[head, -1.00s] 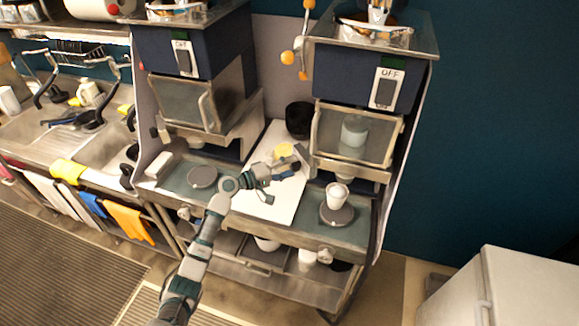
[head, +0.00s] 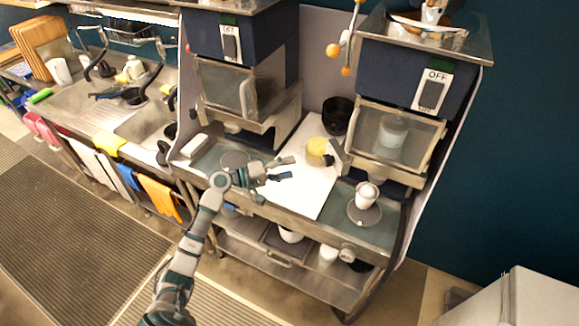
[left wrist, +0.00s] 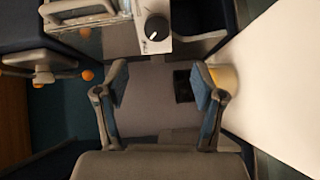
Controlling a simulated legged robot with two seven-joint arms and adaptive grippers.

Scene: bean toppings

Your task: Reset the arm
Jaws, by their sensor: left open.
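My left gripper (head: 292,168) reaches in from the left in the head view. Its two fingers are spread apart with nothing between them, over the white board (head: 308,195) between the two machines. My right gripper is out of view.
A machine with a glass-fronted box (head: 222,85) stands behind the left arm. Another with an OFF switch (head: 432,95) is at right. A white cup (head: 367,193) stands on a round grey plate. A dark pot (head: 337,115) is at the back. A sink counter is at left.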

